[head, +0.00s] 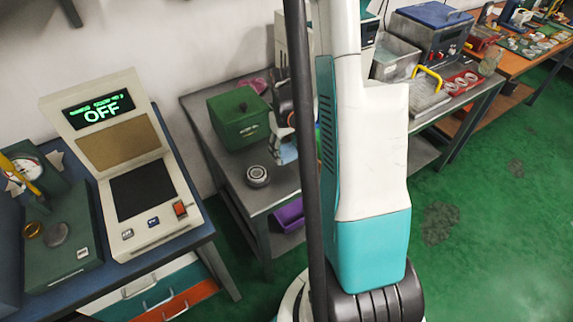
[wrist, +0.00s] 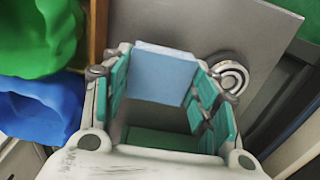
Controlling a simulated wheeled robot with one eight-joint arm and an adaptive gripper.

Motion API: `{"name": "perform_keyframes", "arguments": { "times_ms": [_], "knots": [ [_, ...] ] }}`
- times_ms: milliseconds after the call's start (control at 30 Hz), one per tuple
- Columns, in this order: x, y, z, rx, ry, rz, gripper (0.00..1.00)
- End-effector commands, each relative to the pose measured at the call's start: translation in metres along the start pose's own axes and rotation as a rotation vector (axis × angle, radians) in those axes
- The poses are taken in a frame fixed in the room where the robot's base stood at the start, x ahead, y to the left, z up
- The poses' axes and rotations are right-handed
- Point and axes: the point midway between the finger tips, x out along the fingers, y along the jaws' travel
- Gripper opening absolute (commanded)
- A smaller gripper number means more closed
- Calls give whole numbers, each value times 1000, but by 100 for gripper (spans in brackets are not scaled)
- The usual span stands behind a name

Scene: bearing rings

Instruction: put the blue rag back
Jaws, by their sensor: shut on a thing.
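The blue rag (wrist: 163,72) is a light blue, flat, square-edged piece between the fingers in the wrist view. My gripper (wrist: 160,92) has its teal finger pads on either side of the rag and is shut on it. In the head view the light blue rag (head: 286,153) shows low beside my gripper (head: 283,135), over the grey metal table (head: 222,165). My arm and a dark post hide part of this area. I cannot tell whether the rag touches the table.
A lidded green box (head: 240,118) and a round metal piece (head: 257,176) stand on the table near my gripper. Rounded green (wrist: 35,35) and darker blue (wrist: 40,108) objects lie left in the wrist view. A purple bin (head: 288,215) is below.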

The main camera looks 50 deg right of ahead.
Motion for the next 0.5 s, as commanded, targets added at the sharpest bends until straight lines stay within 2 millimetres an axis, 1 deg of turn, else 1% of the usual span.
{"name": "perform_keyframes", "arguments": {
  "times_ms": [33,167,267,400,500],
  "knots": [
    [6,0,0,0,0,0,35],
    [12,0,0,0,0,0,35],
    [20,0,0,0,0,0,35],
    [42,0,0,0,0,0,35],
    [53,0,0,0,0,0,35]
  ]
}}
